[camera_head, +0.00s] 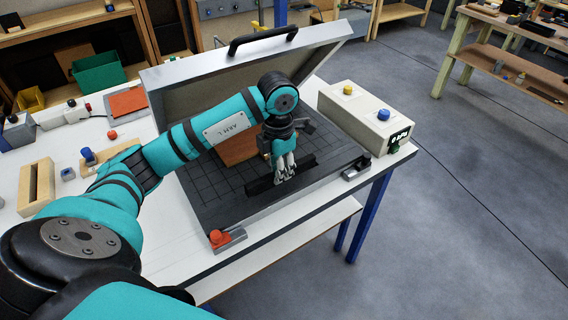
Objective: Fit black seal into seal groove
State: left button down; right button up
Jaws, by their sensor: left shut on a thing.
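My left gripper (285,175) reaches over the open veneering press and is shut on a long black strip, the black seal (303,166). The seal runs slantwise across the gripper, over the dark gridded bed (220,204) near its front rim (275,217). I cannot tell whether the seal touches the bed, and I cannot make out the seal groove. A brown board (236,150) lies on the bed behind the gripper, partly hidden by my arm. My right gripper is out of view.
The raised lid (180,78) with a black handle stands behind my arm. A beige control box (352,112) is at right. An orange-tipped latch (220,238) and a dark latch (355,170) sit at the front corners. A wooden frame (36,186) lies at left.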

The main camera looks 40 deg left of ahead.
pick_arm(q)
jog(key=w, duration=0.2)
jog(key=shift+w+a+p, duration=0.3)
jog(key=shift+w+a, duration=0.05)
jog(key=shift+w, duration=0.05)
jog(key=shift+w+a+f, duration=0.1)
jog(key=shift+w, duration=0.2)
jog(key=shift+f, duration=0.15)
notch_tip(320, 180, down, 3)
jog(key=shift+r+p, duration=0.1)
jog(key=shift+p, duration=0.9)
jog(key=shift+f, duration=0.4)
jog(key=c, duration=1.2)
grip_release()
